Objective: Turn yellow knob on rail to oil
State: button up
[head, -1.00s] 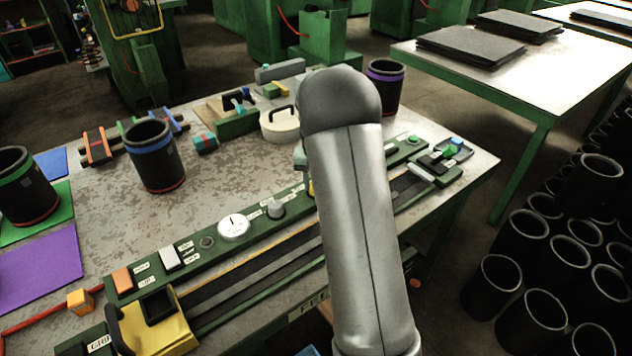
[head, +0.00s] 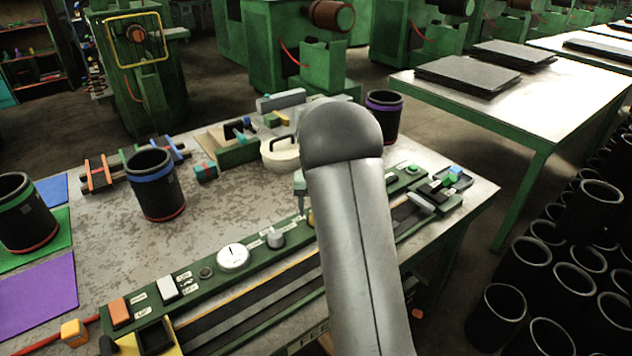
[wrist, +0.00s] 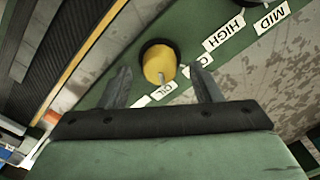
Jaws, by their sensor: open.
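The yellow knob (wrist: 158,63) with a dark base sits on the green rail (wrist: 205,18), seen close up in the wrist view. Its pointer end is toward the label reading OIL (wrist: 164,91), partly hidden by the fingers' surroundings. My gripper (wrist: 161,70) is open, with one finger on each side of the knob in the picture; I cannot tell whether either touches it. In the head view my arm hides most of the knob; only a sliver of yellow shows by the arm. The green rail (head: 205,291) runs along the table's front there.
The rail also carries a white dial (head: 233,257), a grey knob (head: 275,239), a white switch (head: 168,288) and an orange switch (head: 120,312). Labels HIGH and MID lie near the yellow knob.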

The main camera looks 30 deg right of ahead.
notch_tip(320, 180, up, 16)
dwell(0.3)
dwell(0.3)
jog(key=s+a+n, duration=0.3)
jog(key=s+a, duration=0.8)
jog(key=s, duration=0.3)
jog(key=s+a+f+n, duration=0.1)
jog(key=s+a+f, duration=0.2)
jog(key=s, duration=0.6)
jog(key=s+a+f+n, duration=0.2)
jog(key=s+a+f, duration=0.1)
jog(key=s, duration=0.5)
jog(key=shift+s+a+f+p, duration=0.3)
jog(key=shift+s+f+p, duration=0.1)
jog(key=shift+f, duration=0.5)
